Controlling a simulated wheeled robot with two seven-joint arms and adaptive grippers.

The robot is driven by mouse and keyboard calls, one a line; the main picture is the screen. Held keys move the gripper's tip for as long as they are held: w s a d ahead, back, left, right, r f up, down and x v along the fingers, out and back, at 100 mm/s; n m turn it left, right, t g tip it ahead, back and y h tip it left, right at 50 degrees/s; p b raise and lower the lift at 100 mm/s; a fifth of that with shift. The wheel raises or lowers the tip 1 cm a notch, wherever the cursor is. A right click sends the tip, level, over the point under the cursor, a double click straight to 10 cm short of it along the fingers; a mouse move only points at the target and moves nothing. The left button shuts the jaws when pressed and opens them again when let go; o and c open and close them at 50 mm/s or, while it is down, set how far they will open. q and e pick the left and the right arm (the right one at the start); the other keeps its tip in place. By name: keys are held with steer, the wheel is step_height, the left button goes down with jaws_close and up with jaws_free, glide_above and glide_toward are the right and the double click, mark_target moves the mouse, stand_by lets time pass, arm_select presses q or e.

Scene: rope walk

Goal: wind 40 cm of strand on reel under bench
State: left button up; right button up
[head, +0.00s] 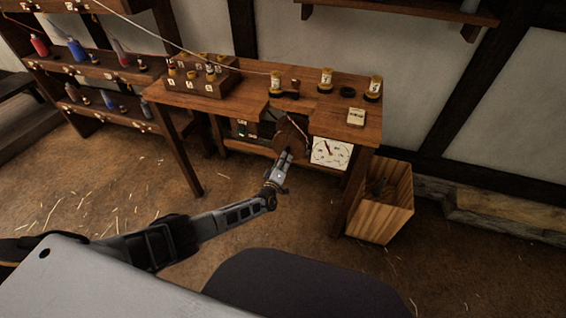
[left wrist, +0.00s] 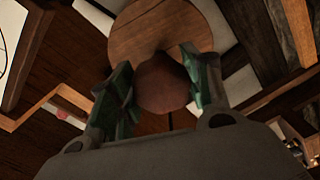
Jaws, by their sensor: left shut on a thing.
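The reel's round brown wooden disc (head: 293,136) sits in the gap under the bench (head: 240,97). In the left wrist view the disc (left wrist: 165,30) fills the top middle, with a rounded brown knob (left wrist: 163,88) in front of it. My left gripper (head: 285,158) reaches the reel from the front, its green-lined fingers on either side of the knob, shut on it. A pale strand (head: 180,46) runs from the upper left down to the bench top. How much strand is on the reel cannot be told. My right gripper is not in view.
A white dial (head: 331,152) hangs under the bench, just right of the reel. A wooden bin (head: 383,205) stands at the right bench leg. Several yellow spools, such as this one (head: 326,80), stand on top. Shelves (head: 90,70) are at left. The floor in front is open.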

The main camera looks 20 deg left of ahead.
arm_select(q)
steer(key=shift+a, duration=0.1)
steer(key=o, duration=1)
steer(key=shift+o, duration=0.2)
steer(key=shift+s, duration=0.15)
steer(key=s, duration=1.1)
steer(key=shift+s+a, duration=0.15)
steer(key=shift+s, duration=0.2)
